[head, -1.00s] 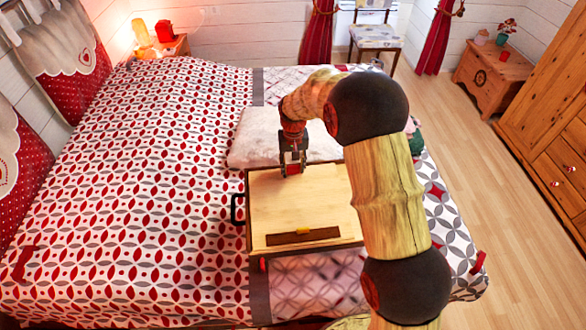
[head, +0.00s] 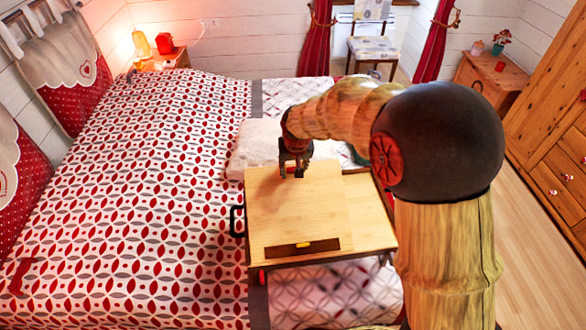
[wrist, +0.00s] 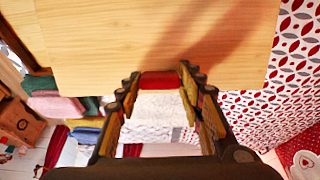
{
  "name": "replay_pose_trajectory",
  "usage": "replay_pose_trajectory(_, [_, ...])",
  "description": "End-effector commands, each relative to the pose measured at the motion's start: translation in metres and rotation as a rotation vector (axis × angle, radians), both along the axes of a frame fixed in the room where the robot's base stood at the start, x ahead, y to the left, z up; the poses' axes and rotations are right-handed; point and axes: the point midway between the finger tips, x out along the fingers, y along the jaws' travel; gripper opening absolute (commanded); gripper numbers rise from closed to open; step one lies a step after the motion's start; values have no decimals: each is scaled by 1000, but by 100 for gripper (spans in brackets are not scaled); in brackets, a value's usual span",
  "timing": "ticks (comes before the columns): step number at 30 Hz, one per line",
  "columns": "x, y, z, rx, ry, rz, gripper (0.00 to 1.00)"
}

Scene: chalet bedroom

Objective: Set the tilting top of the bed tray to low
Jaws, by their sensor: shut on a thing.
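The bed tray (head: 370,213) stands on the bed, with a pale wooden tilting top (head: 295,212) on its left part and a dark ledge strip along the near edge. The top's far edge looks slightly higher than the fixed panel at right, but its exact tilt is hard to tell. My gripper (head: 296,170) is at the middle of that far edge. In the wrist view my gripper (wrist: 160,82) has its fingers on either side of a red tab (wrist: 160,80) at the edge of the wooden top (wrist: 150,40). It is shut on it. The tray's underside and support are hidden.
A white cushion (head: 258,143) lies just beyond the tray. A black handle (head: 236,221) sticks out at the tray's left side. The patterned bed (head: 170,190) surrounds it. My arm covers the right side; wooden floor is open at far right.

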Motion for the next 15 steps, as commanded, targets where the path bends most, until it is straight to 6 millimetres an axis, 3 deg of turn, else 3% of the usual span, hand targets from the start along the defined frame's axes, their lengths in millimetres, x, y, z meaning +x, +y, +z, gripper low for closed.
replay_pose_trajectory(8, [-4, -1, -5, -2, 12, -1, 0])
replay_pose_trajectory(9, [-4, -1, -5, -2, 12, -1, 40])
replay_pose_trajectory(15, [-3, 0, -4, -1, 9, 0, 51])
